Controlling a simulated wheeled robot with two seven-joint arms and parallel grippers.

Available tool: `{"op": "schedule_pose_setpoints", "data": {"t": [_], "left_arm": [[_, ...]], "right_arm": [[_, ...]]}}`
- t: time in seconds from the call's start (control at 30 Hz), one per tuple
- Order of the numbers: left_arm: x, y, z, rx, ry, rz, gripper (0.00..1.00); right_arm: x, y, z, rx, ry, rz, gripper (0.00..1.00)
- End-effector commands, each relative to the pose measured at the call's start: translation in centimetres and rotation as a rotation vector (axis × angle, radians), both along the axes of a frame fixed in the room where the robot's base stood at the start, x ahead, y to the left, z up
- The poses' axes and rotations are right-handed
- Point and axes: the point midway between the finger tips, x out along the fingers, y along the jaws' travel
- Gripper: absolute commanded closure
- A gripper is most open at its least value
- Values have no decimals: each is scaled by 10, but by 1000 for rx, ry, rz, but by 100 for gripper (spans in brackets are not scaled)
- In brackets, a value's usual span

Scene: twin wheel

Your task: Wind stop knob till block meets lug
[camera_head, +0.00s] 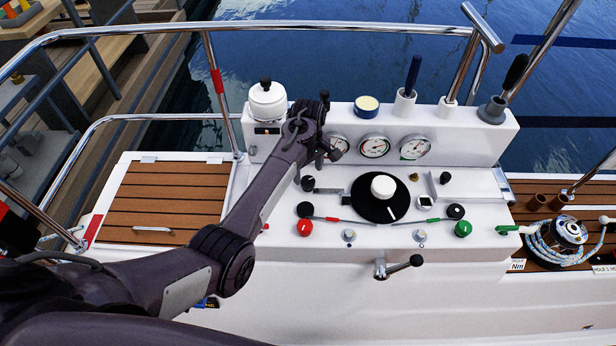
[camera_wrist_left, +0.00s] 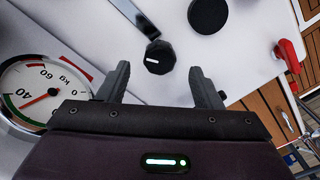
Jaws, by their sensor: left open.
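A small black knob with a white mark (camera_wrist_left: 152,57) lies just beyond my left fingertips, between their lines, in the left wrist view. It shows in the head view (camera_head: 307,183) at the left of the white console. A grey metal strip (camera_wrist_left: 127,14) runs out from beside it. My left gripper (camera_wrist_left: 159,72) is open and empty, apart from the knob. In the head view this gripper (camera_head: 327,156) hangs over the console by the left gauge. I cannot make out the block and lug clearly. My right gripper is not in view.
A gauge (camera_wrist_left: 36,92) is close to the left finger in the left wrist view. Another black knob (camera_wrist_left: 208,18) and a red handle (camera_wrist_left: 289,54) are nearby. A white knob on a black disc (camera_head: 382,187), a red knob (camera_head: 305,228) and a crank (camera_head: 398,265) crowd the console.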

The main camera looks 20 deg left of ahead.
Motion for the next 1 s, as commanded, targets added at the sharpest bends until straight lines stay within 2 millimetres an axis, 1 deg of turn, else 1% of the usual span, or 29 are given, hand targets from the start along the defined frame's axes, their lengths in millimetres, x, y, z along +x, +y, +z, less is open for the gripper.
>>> {"op": "schedule_pose_setpoints", "data": {"t": [0.03,0.1,0.23,0.37,0.57,0.6,0.93,1.0], "left_arm": [[-1,0,-8,-1,2,0,41],[0,0,-19,-2,1,0,41],[-1,0,-32,-1,1,-1,41],[0,-1,-38,-1,-2,-1,41],[0,0,-38,-1,-2,-1,41],[0,0,-38,-1,-2,-2,42],[0,0,-38,-1,-2,-2,85],[0,0,-38,-1,-2,-2,85]], "right_arm": [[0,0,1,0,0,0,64],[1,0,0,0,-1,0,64],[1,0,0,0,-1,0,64],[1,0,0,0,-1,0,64],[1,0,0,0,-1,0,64],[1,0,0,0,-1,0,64],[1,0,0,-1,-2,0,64],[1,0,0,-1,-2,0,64]]}}
